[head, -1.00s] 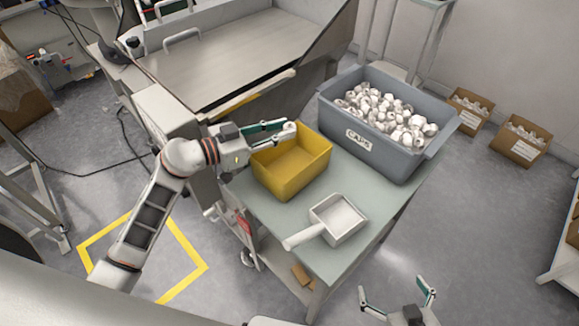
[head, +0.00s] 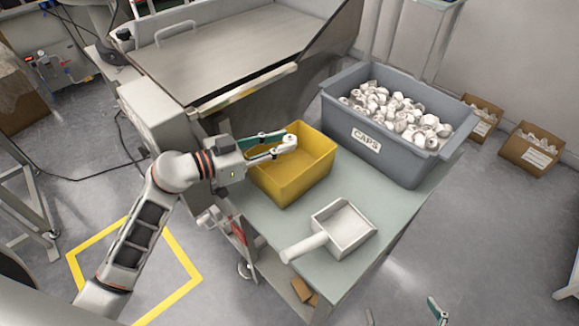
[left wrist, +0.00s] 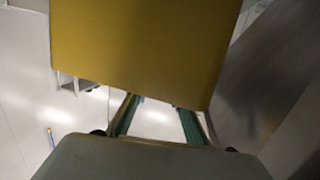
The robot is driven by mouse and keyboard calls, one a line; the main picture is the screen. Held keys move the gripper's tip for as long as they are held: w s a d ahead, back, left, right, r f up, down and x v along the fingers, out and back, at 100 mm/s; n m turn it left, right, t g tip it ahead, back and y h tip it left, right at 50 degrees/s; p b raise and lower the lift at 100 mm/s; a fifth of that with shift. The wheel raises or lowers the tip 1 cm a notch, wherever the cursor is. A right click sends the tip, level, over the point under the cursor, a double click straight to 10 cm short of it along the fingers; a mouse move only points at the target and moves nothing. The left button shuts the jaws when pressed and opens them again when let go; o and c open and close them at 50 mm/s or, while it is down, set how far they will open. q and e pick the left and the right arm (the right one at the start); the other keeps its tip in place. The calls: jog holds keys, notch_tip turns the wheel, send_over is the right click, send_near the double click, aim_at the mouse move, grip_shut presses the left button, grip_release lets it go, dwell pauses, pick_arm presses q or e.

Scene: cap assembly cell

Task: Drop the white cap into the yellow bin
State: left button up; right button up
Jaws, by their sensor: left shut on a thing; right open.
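The yellow bin (head: 287,188) stands on the light green table and looks empty where I see inside. My left gripper (head: 280,146) reaches in from the left over the bin's opening. It is shut on the white cap (head: 289,141), which shows at its fingertips above the bin's inside; its exact height is hard to tell. In the left wrist view a yellow bin wall (left wrist: 145,45) fills the upper middle, with the left gripper's green fingers (left wrist: 157,118) below it. The cap is not clear there. My right gripper (head: 405,313) is open at the bottom edge, mostly cut off.
A grey CAPS crate (head: 368,160) full of white caps stands behind and right of the bin. A white scoop (head: 343,229) lies on the table (head: 290,220) in front. A metal machine (head: 225,50) stands behind the bin. Cardboard boxes (head: 530,150) sit on the floor at right.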

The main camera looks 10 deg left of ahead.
pick_arm(q)
jog(key=o, duration=0.7)
pick_arm(e)
jog(key=shift+s+a+f, duration=0.1)
jog(key=shift+s+f, duration=0.1)
jog(key=shift+s, duration=0.05)
pick_arm(q)
jog(key=shift+s+a, duration=0.1)
jog(key=v, duration=1.1)
jog(key=shift+s+a+r, duration=0.15)
jog(key=shift+s+a, duration=0.05)
jog(key=shift+a, duration=0.05)
